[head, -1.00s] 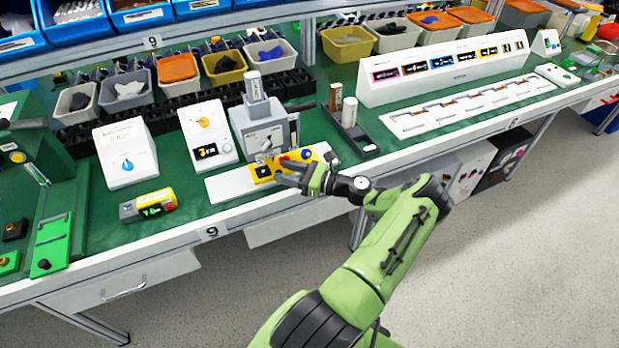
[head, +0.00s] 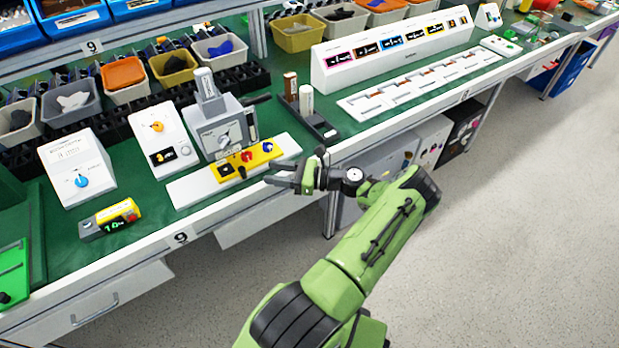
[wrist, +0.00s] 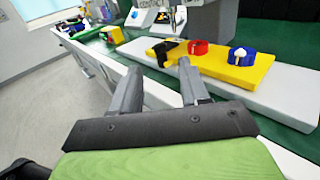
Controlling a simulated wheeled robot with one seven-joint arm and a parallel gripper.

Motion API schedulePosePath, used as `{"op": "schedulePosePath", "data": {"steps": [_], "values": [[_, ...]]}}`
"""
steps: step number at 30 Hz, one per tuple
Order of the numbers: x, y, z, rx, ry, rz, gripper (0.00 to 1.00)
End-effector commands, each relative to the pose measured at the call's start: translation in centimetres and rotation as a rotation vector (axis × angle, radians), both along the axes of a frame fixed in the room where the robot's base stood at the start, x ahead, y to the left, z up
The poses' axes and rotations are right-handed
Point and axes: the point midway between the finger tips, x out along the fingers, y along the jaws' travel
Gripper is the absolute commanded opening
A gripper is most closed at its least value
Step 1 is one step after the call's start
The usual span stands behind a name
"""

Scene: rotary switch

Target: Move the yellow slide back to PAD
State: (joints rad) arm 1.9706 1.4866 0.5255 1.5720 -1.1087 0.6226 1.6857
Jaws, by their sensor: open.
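The yellow slide (head: 258,161) lies on a long white base (head: 195,187) at the front of the green bench, before the grey machine (head: 221,130). It carries a black piece (head: 227,169), a red part (head: 246,156) and a blue part (head: 268,147). The wrist view shows the yellow slide (wrist: 240,76) with the black (wrist: 168,52), red (wrist: 197,47) and blue (wrist: 238,57) parts. My gripper (head: 269,173) is open and empty, in front of the slide's right part. In the wrist view its fingers (wrist: 158,78) are spread, nothing between them. I cannot read a PAD label.
A white box with an orange knob (head: 160,140) and one with a blue knob (head: 77,170) stand left of the machine. A yellow-grey display unit (head: 108,218) lies at the front left. A dark stand with upright cylinders (head: 306,105) is to the right. The aisle is clear.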

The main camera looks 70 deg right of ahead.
Motion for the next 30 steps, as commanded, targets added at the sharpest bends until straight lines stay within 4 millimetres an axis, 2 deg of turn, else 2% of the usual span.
{"op": "schedulePosePath", "data": {"steps": [30], "values": [[-8.1, -1.5, -0.1, -0.001, -0.001, -0.002, 0.45]]}}
